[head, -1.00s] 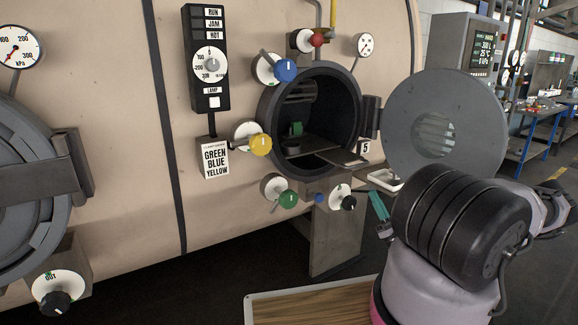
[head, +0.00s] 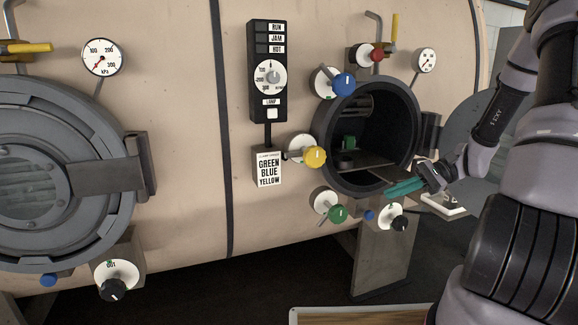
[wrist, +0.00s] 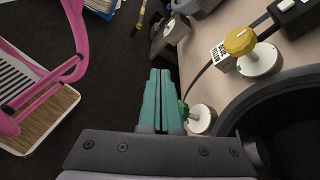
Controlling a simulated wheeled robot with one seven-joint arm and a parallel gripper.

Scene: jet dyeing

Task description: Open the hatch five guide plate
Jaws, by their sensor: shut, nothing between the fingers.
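The round opening of hatch five (head: 372,135) has its door (head: 470,120) swung out to the right, partly behind my arm. Inside, a flat plate (head: 372,163) crosses the lower part of the opening, with a small green part (head: 348,142) and a dark round part (head: 343,158) near it. I cannot tell which is the guide plate. My gripper (head: 390,191), with teal fingers, is at the lower right of the opening, outside it, pointing left. In the wrist view my fingers (wrist: 160,78) are together and empty; the hatch rim (wrist: 265,95) is at the right.
Around the opening are a yellow knob (head: 315,157), a blue knob (head: 344,85), a green knob (head: 338,214), a red knob (head: 377,55) and a black knob (head: 399,223). A white tray (head: 443,204) is below right. A closed hatch (head: 60,180) is on the left.

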